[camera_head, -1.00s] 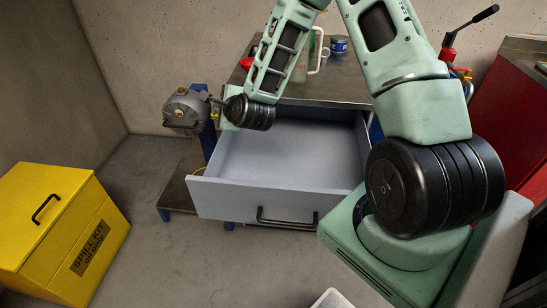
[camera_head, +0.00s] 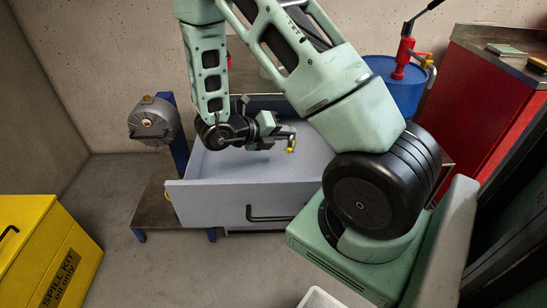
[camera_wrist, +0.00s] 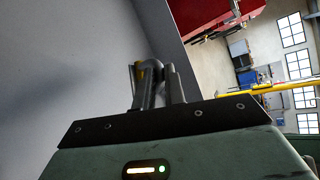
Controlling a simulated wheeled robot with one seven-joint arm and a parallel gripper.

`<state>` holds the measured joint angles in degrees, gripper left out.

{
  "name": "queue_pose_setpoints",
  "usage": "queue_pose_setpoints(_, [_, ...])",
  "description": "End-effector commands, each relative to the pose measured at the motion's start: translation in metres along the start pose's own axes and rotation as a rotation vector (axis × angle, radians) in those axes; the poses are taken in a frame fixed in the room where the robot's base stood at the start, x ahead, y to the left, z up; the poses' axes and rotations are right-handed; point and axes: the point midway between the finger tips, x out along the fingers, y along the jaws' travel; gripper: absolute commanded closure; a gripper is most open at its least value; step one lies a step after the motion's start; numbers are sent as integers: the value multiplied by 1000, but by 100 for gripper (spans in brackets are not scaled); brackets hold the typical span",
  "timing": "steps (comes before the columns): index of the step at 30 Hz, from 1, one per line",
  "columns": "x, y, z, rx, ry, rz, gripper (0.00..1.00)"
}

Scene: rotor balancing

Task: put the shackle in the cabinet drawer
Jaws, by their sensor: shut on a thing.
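The cabinet drawer (camera_head: 225,207) is grey with a black bar handle and stands pulled open in the middle of the head view. My gripper (camera_head: 285,135) shows over the drawer's open interior, towards its right side. It is shut on the shackle (camera_head: 291,146), a small thing with a yellow part showing at the fingertips. In the wrist view the shackle (camera_wrist: 151,74) is mostly hidden by the fingers, and a grey drawer surface (camera_wrist: 80,60) fills the left side. The gripper's exact height above the drawer floor cannot be told.
A yellow spill kit box (camera_head: 45,250) stands at the lower left. A grey round machine (camera_head: 154,122) is left of the drawer. A blue drum (camera_head: 398,88) with a red pump stands behind right, beside a red cabinet (camera_head: 480,95).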

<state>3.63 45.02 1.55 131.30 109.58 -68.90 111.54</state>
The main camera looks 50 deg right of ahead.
Motion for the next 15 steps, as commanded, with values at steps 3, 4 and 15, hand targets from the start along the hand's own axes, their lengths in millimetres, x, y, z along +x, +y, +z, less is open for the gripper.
queue_pose_setpoints(3, [4, 3, -8, 12, 32, -16, 100])
queue_pose_setpoints(4, [6, 6, -10, 12, 35, -18, 100])
queue_pose_setpoints(15, [25, 47, -29, 13, 35, -17, 100])
